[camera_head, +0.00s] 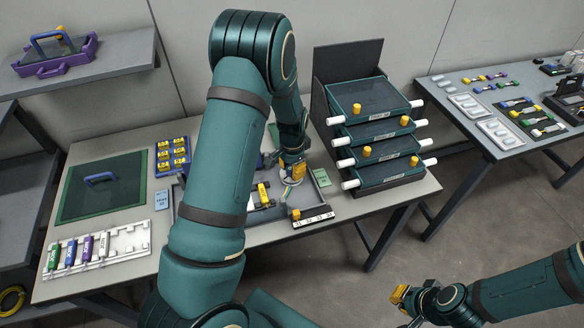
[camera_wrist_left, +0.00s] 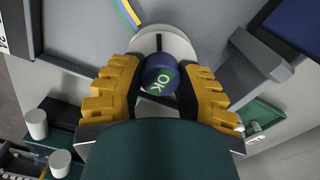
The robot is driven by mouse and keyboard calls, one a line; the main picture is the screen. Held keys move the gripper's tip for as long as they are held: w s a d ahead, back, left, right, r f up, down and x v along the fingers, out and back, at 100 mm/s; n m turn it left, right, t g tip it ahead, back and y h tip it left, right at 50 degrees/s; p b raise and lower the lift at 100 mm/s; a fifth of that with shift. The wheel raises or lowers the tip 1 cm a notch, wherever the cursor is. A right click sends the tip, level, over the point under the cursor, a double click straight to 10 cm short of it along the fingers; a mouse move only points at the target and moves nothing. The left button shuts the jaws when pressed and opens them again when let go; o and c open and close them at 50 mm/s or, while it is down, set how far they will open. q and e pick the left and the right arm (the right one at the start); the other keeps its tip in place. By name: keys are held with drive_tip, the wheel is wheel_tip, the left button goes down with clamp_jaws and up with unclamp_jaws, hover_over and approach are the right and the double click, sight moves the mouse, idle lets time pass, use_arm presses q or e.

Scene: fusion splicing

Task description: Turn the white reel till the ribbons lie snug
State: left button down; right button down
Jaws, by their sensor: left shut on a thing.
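My left gripper (camera_head: 292,172) reaches down into the grey tray at the middle of the table. In the left wrist view its yellow fingers (camera_wrist_left: 158,92) are shut on a dark blue knob (camera_wrist_left: 156,66) with a green patch reading OK. The knob sits on the round white reel (camera_wrist_left: 176,40), which the fingers and palm partly cover. Blue and yellow ribbons (camera_wrist_left: 128,14) run to the reel's upper left edge; how tightly they lie is hard to tell. My right gripper (camera_head: 403,296) hangs in front of the table at lower right, away from the reel; its finger gap is unclear.
The tray wall (camera_head: 322,182) stands close to my left gripper. A stack of green drawers (camera_head: 375,130) with white handles rises to its right. A yellow-labelled block (camera_head: 263,194) is left of the gripper. Coloured holders in a white rack (camera_head: 125,240) lie at front left.

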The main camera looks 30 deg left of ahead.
use_arm(q)
drive_tip(key=c, duration=0.6)
unclamp_jaws()
drive_tip(key=shift+o, duration=0.2)
drive_tip(key=shift+r, duration=0.1)
wheel_tip(320, 180, up, 12)
idle(0.3)
